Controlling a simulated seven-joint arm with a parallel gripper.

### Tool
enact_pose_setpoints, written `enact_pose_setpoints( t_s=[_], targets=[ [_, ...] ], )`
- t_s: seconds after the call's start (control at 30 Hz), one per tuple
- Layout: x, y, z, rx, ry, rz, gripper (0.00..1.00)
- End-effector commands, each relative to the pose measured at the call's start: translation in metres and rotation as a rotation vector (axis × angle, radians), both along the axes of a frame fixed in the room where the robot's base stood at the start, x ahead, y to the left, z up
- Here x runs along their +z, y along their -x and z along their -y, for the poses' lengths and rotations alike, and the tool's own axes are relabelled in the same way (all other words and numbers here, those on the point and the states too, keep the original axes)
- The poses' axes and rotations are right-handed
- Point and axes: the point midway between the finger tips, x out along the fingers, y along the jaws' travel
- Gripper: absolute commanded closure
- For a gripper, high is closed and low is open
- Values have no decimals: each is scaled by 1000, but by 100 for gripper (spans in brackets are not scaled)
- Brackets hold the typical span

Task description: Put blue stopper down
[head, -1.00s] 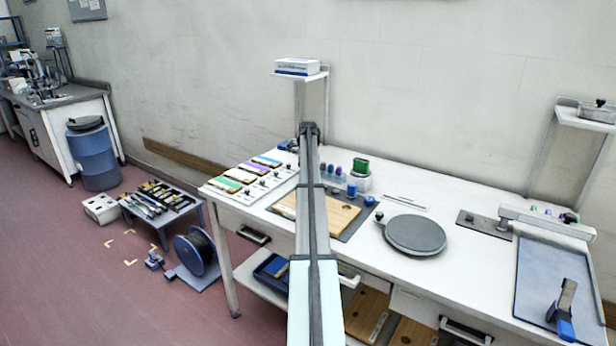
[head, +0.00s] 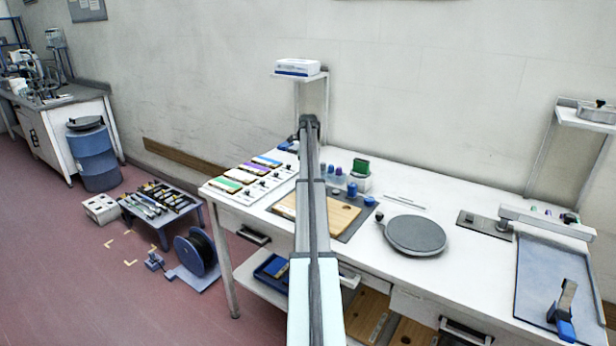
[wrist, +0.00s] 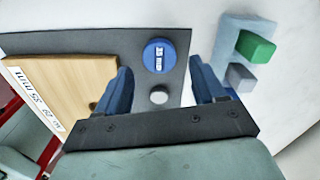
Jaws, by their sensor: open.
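A round blue piece (wrist: 159,56) with a white printed label lies near a corner of the dark mat (wrist: 125,40) in the wrist view. My gripper (wrist: 160,88) is open above the mat. A small pale grey round top (wrist: 158,96) shows between its fingers, with gaps on both sides. I cannot tell which is the stopper. My arm hides the gripper there.
A pale holder with a green block (head: 361,166) stands behind the mat, and its green block (wrist: 257,47) is right of my fingers in the wrist view. A grey round plate (head: 415,235) lies to the right. Coloured cards (head: 250,168) lie to the left.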

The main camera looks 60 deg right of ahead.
Motion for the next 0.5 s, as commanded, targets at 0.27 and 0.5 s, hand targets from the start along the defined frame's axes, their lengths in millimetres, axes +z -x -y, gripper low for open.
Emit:
enact_pose_setpoints(
  t_s=[0.27,0.5],
  targets=[
    [54,-1,1,0,1,0,31],
    [83,0,0,0,0,0,31]
  ],
)
